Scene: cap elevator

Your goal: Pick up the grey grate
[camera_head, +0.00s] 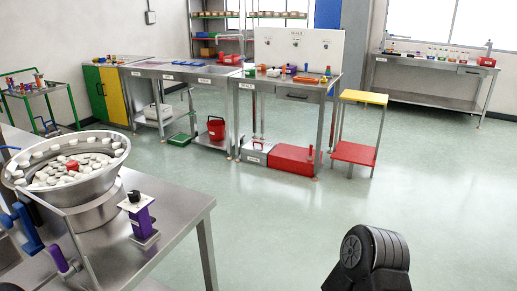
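I cannot pick out a grate for certain in the head view. A small light-grey box (257,153) with a red handle sits on the floor under the middle bench, left of a red box (294,158). Another pale grey container (158,111) sits on the lower shelf of the bench to its left. Both are far from me, across open floor. A black rounded part at the bottom right looks like a link of my own arm. Neither gripper's fingers show.
A steel table (185,215) at near left carries a metal bowl (95,185) of white caps and one red piece, and a purple device (140,218). A yellow-topped stand (364,97) is beside the middle bench. Open floor (430,190) lies centre and right.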

